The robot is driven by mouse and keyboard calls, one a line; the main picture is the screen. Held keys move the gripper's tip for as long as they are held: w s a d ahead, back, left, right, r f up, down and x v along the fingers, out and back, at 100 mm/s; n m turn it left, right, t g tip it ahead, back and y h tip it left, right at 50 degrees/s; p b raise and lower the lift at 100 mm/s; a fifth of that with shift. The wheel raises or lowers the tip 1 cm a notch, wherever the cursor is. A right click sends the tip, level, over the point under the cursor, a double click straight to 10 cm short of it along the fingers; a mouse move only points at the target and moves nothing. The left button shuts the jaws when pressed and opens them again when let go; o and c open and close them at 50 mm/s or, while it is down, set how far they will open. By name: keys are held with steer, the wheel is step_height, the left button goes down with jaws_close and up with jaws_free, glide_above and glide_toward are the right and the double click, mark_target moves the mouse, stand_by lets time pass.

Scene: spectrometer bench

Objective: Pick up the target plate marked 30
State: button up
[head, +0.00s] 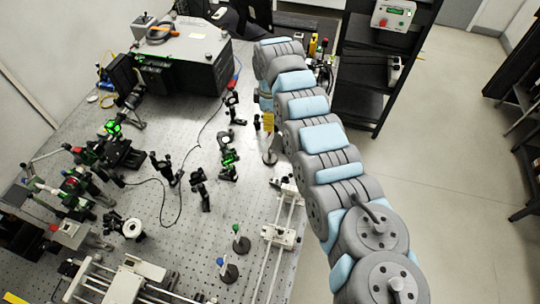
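My arm reaches from the lower right up to the top middle of the head view and bends down at its far end. My gripper (266,103) is at that end, small and mostly hidden by the arm; its fingers cannot be made out. A small yellow plate (268,121) shows just below it, beside the arm, above a round-based post (270,156). I cannot read any number on it, so I cannot tell whether it is the plate marked 30. Whether my gripper touches it is also unclear.
The perforated optical bench (185,240) carries several black mounts, some with green lit parts. A large dark box (185,62) stands at the back. White rails (268,262) lie at the front right. A black shelf (365,85) stands right of the arm.

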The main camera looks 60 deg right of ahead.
glide_above(270, 145)
steer(key=d, duration=0.1)
steer(key=shift+w+d+f+p, duration=0.1)
steer(key=shift+w+f+p, duration=0.1)
steer(key=shift+f, duration=1.05)
steer(key=shift+w+d+f+p, duration=0.1)
steer(key=shift+w+f, duration=0.05)
steer(key=shift+f, duration=1.1)
jaws_close()
